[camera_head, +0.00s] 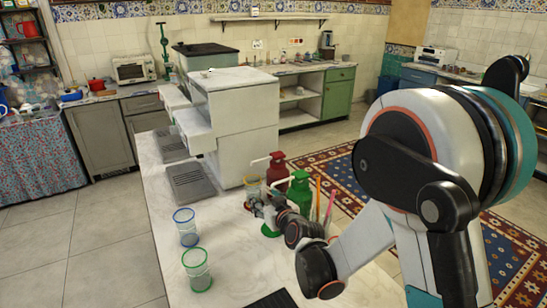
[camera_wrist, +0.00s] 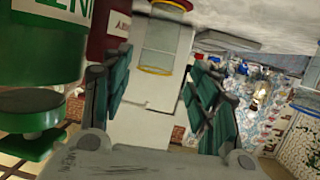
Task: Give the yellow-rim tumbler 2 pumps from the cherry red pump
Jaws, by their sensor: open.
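The cherry red pump (camera_head: 276,166) stands on the white counter, its pale spout pointing left; its red body also shows at the upper left of the wrist view (camera_wrist: 108,28). The yellow-rim tumbler (camera_head: 252,183) is clear and stands left of the red pump, partly hidden. In the wrist view, which looks upside down, the tumbler (camera_wrist: 158,48) appears beyond the fingers, between their tips. My gripper (camera_head: 258,203) is low over the counter in front of the tumbler and beside the green pump. Its fingers (camera_wrist: 160,72) are apart with nothing held between them.
A green pump (camera_head: 300,190) stands close beside my gripper and fills the left of the wrist view. A blue-rim tumbler (camera_head: 186,228) and a green-rim tumbler (camera_head: 197,270) stand to the left. A white machine (camera_head: 233,115) is behind. Straws or sticks (camera_head: 317,195) stand at right.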

